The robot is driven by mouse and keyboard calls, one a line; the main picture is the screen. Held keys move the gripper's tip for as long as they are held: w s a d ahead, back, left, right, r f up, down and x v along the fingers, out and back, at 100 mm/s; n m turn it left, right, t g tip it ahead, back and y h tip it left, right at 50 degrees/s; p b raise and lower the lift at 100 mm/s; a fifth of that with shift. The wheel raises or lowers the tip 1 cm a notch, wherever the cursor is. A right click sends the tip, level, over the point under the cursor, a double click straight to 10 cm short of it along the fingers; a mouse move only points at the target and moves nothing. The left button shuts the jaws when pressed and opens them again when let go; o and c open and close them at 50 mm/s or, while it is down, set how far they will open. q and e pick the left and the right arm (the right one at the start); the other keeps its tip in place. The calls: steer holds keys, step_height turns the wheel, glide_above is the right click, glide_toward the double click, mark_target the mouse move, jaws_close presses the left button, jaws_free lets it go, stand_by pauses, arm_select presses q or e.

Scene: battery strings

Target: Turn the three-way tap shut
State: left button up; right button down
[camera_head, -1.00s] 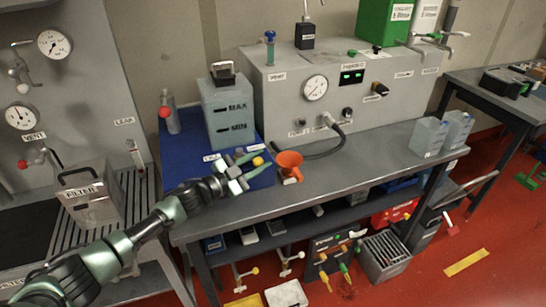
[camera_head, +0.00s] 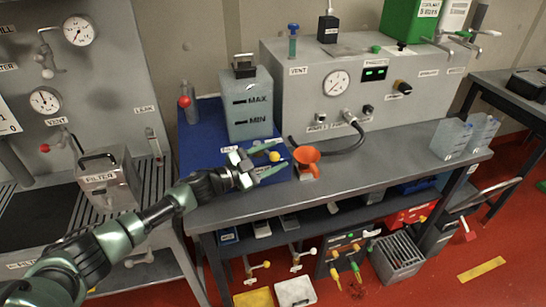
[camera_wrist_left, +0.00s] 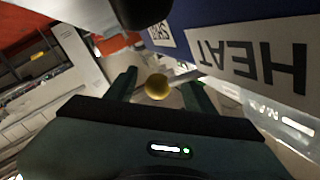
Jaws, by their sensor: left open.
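A yellow ball knob (camera_head: 275,156), which looks like the handle end of the three-way tap, is at the front of the blue mat. The tap's body is mostly hidden behind my gripper. My left gripper (camera_head: 267,159) is open, with its fingers on either side of the knob. In the left wrist view the yellow knob (camera_wrist_left: 157,86) sits between the two fingers, with visible gaps beside it. A label HEAT (camera_wrist_left: 248,60) and a partly cut label starting SH (camera_wrist_left: 161,34) appear upside down near it. My right gripper is not in view.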

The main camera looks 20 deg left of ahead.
arm_select(q)
steer(key=b+v, duration=0.1)
steer(key=v, duration=0.6)
steer(key=shift+s+a+b, duration=0.25)
steer(key=shift+s+b, duration=0.1)
steer(key=shift+b, duration=0.05)
